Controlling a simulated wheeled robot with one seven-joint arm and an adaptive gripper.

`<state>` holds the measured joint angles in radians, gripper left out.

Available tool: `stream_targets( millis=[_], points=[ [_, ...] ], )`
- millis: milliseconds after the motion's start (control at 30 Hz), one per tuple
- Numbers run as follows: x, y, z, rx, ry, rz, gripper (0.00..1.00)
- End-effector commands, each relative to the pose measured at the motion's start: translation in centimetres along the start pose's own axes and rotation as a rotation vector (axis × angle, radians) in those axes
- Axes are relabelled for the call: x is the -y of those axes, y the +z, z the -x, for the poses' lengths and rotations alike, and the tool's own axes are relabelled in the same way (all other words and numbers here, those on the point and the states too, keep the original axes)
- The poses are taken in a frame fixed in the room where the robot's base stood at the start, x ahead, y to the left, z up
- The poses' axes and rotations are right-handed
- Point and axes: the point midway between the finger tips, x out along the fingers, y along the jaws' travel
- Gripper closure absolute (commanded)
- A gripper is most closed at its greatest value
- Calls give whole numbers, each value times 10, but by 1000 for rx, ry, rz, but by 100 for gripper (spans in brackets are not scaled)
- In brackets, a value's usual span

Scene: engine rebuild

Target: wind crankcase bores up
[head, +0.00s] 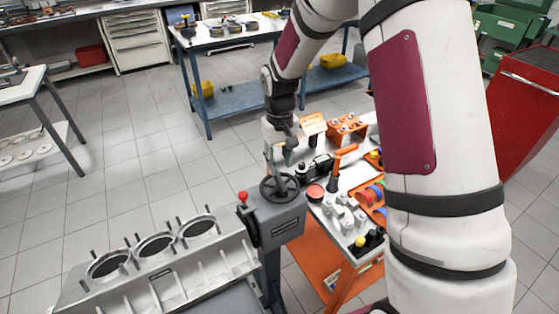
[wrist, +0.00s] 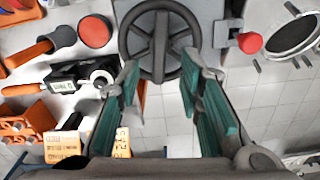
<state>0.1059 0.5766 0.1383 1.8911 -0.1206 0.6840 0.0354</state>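The crankcase (head: 160,262) is at the lower left of the head view, with a row of round bores and upright studs on its visible top face; its exact tilt is hard to tell. It is mounted beside a grey stand head (head: 272,222) carrying a dark spoked handwheel (head: 280,188). A red-knobbed lever (head: 243,198) sits left of the wheel. My gripper (head: 279,161) is above the handwheel. In the wrist view my gripper (wrist: 160,68) is open, its teal-padded fingers spread toward the handwheel (wrist: 160,47), with nothing held between them. Contact with the wheel cannot be told.
A parts cart (head: 330,245) stands right of the wheel, carrying an orange-handled tool (head: 343,162), orange trays and small parts. A blue workbench (head: 236,99) is behind. Tiled floor lies open to the left. My arm hides much of the right side.

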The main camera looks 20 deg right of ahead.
Motion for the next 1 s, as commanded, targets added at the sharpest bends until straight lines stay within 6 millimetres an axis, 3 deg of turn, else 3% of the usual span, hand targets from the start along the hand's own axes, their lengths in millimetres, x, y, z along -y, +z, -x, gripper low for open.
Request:
stream_targets(
  millis=[267, 933, 1000],
  points=[
    [0, 0, -8, 0, -1, -61, 67],
    [0, -1, -68, 0, -1, -57, 67],
    [0, 0, -65, -2, -1, -57, 83]
  ],
)
